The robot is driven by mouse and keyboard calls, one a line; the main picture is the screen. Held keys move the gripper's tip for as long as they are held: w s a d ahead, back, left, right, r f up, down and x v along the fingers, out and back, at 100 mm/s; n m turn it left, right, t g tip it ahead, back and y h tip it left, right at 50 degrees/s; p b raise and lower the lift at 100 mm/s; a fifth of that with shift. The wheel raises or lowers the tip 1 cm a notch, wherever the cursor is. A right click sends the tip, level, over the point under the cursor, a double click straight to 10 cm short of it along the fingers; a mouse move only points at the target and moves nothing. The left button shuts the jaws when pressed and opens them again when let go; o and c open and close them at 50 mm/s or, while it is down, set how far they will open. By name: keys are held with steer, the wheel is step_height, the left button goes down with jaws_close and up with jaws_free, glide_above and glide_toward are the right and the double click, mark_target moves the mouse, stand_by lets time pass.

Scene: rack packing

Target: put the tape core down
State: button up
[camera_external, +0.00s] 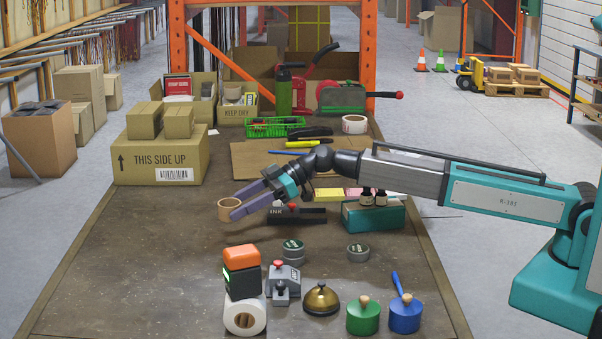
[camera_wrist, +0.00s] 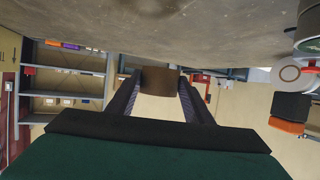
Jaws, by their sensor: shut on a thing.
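The tape core (camera_external: 229,209) is a tan cardboard ring at the tips of my gripper (camera_external: 240,205), left of centre over the table (camera_external: 130,240). My gripper's purple fingers are shut on it. In the wrist view the tape core (camera_wrist: 160,81) sits between the two fingertips of my gripper (camera_wrist: 160,85), close to the table surface, which fills the top of that view. I cannot tell whether the core touches the table.
Right of the core lies a black ink pad (camera_external: 300,215). In front stand an orange-topped stack on a white roll (camera_external: 245,312), a bell (camera_external: 321,299), and green and blue pots (camera_external: 363,316). A large carton (camera_external: 160,158) stands behind left. The table's left front is clear.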

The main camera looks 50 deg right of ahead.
mark_target(234, 209)
steer(key=s+a+g, duration=0.1)
steer(key=s+a+r+n, duration=0.1)
steer(key=a, duration=0.1)
steer(key=s+a+r+n+g, duration=0.1)
steer(key=s, duration=0.1)
steer(key=shift+a+g+y+b, duration=0.3)
steer(key=shift+a+y+b, duration=0.05)
steer(key=shift+y, duration=0.05)
steer(key=shift+f, duration=0.2)
steer(key=shift+w+f, duration=0.1)
steer(key=shift+f, duration=2.9)
steer(key=shift+f, duration=1.85)
steer(key=shift+f, duration=0.2)
steer(key=o, duration=1)
steer(key=shift+d+r, duration=0.1)
steer(key=shift+r, duration=0.15)
